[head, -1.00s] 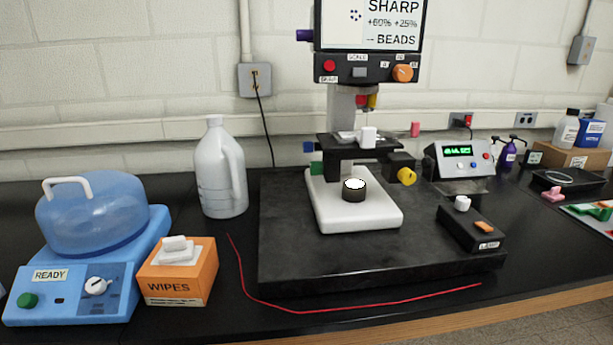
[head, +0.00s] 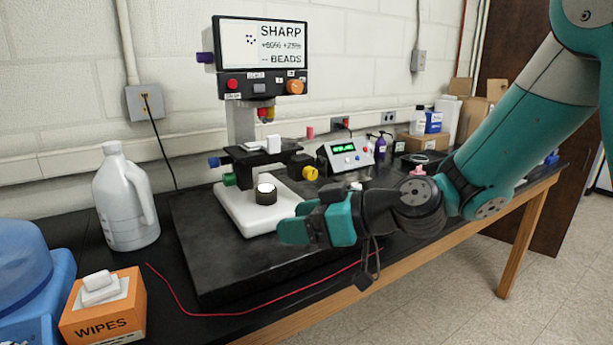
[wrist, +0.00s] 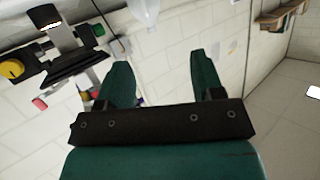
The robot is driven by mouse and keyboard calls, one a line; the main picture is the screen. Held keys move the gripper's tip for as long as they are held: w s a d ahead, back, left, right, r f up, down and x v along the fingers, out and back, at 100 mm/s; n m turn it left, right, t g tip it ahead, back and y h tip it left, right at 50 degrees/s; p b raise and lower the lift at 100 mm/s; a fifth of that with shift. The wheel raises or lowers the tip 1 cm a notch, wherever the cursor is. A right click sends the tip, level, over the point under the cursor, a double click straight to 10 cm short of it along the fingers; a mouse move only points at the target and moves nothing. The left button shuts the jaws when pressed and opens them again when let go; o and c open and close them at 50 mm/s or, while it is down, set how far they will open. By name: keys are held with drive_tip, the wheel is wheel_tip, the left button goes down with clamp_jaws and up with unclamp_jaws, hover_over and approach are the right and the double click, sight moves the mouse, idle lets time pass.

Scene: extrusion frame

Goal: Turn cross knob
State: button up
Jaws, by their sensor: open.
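A microscope (head: 240,120) with a screen stands on a black slab, with several coloured knobs. A yellow knob (head: 310,173) is on its right side, low by the stage; it also shows at the left edge of the wrist view (wrist: 12,70). A blue knob (head: 213,162) and a green knob (head: 230,179) are on its left, and an orange knob (head: 295,87) is on the panel under the screen. I cannot tell which knob is cross-shaped. My gripper (head: 291,220) is open and empty, in front of the microscope's right side, apart from the knobs; its two teal fingers spread in the wrist view (wrist: 158,62).
A grey control box (head: 345,155) with a green display stands right of the microscope. A white jug (head: 125,198), an orange wipes box (head: 103,308) and a blue domed machine (head: 30,265) are at left. A red cord (head: 250,315) lies along the front. Free floor is at right.

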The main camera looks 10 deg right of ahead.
drive_tip(key=w+d+f+m+t+h, duration=0.2)
drive_tip(key=w+d+m+t, duration=0.1)
drive_tip(key=w+d+t, duration=0.4)
drive_tip(key=m+t+h+p, duration=0.2)
drive_tip(key=m+h, duration=0.1)
drive_tip(key=h, duration=0.1)
approach(313, 175)
drive_tip(key=p+x, duration=0.9)
drive_tip(key=p, duration=0.5)
drive_tip(key=shift+a+r, duration=0.1)
drive_tip(key=shift+r, duration=0.05)
drive_tip(key=shift+w+a, duration=0.1)
drive_tip(key=shift+w, duration=0.55)
drive_tip(key=c, duration=0.9)
